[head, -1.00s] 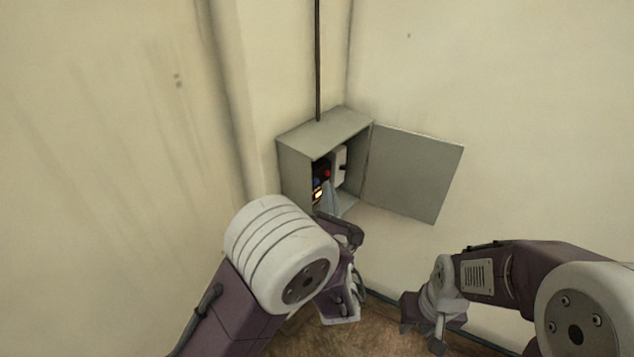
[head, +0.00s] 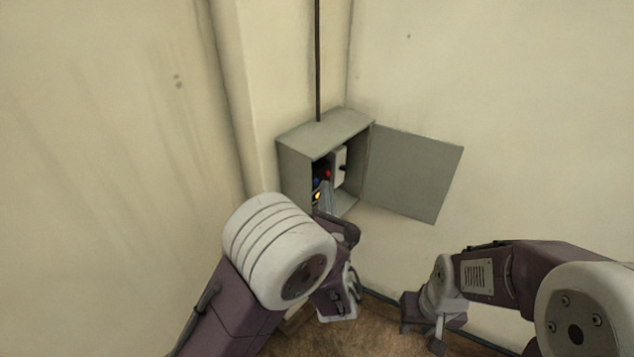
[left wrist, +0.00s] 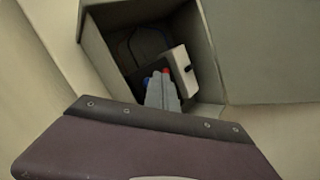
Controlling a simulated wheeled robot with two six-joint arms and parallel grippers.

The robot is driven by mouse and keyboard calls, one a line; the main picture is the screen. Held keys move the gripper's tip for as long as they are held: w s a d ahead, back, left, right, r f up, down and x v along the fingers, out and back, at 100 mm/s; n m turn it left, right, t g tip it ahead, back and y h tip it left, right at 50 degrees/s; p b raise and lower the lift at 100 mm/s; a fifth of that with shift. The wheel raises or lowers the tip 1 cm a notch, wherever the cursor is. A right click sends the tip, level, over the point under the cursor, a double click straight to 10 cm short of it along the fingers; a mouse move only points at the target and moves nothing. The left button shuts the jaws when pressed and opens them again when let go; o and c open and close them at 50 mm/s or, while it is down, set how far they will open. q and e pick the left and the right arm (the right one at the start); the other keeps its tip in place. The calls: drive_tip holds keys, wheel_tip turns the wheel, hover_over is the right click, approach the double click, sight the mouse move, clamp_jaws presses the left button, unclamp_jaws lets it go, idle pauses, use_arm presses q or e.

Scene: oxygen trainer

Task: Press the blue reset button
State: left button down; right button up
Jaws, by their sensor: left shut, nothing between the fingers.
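The blue reset button (head: 316,183) is a small blue spot inside the open grey wall box, beside a red button (head: 327,174). In the left wrist view the blue button (left wrist: 147,82) shows just left of my fingers, partly hidden by them, and the red button (left wrist: 166,71) is at their tips. My left gripper (head: 326,190) reaches into the box with its grey fingers shut and empty; they also show in the left wrist view (left wrist: 161,80). I cannot tell if they touch the blue button. My right gripper (head: 422,336) hangs low at the right, away from the box.
The grey box (head: 295,170) is mounted in the wall corner, its door (head: 412,175) swung open to the right. A white block (left wrist: 178,70) sits inside, right of the buttons. A yellow light (head: 317,196) glows below the blue button. Box walls border my fingers.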

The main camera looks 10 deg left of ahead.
use_arm(q)
drive_tip(key=shift+w+a, duration=0.25)
drive_tip(key=shift+a, duration=0.1)
idle(0.7)
drive_tip(key=shift+s+d, duration=0.45)
drive_tip(key=shift+d, duration=0.2)
drive_tip(key=s+d, duration=0.1)
drive_tip(key=d, duration=0.1)
drive_tip(key=s+d, duration=0.2)
drive_tip(key=shift+p, duration=0.4)
drive_tip(key=shift+f, duration=0.1)
idle(0.7)
